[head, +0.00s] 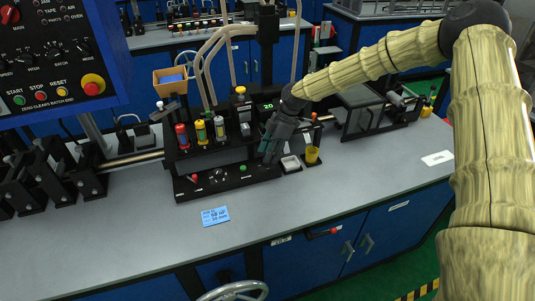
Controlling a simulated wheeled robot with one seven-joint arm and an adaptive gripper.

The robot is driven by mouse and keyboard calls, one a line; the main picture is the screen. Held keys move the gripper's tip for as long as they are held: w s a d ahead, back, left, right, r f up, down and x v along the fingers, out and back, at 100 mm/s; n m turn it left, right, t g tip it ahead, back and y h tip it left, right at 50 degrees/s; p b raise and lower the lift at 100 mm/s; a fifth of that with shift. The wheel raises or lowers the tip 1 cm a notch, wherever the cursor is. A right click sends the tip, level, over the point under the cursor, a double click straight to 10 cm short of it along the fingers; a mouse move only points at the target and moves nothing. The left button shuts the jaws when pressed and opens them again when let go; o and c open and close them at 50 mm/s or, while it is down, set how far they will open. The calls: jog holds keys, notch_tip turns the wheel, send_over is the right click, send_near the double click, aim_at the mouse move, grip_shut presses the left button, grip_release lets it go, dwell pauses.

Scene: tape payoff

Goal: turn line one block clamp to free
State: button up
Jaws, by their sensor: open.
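A black bench station (228,176) stands on the grey bench, with red, yellow and grey cylinders in a row on it. A small red-tipped lever (194,178) and a green button (243,168) sit low on its front. I cannot tell which part is the line one block clamp; no label for it is readable. My gripper (268,157) points down at the station's right end, with its jaws apart. Nothing shows between them. It hides part of the station behind it, and I cannot tell whether it touches anything.
Black brackets on a steel shaft (130,160) lie left. A control panel (55,50) hangs at upper left.

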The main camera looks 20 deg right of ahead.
jog(key=shift+x, duration=1.05)
jog(key=shift+f, duration=0.1)
jog(key=shift+d, duration=0.1)
jog(key=c, duration=0.7)
jog(key=shift+c, duration=0.2)
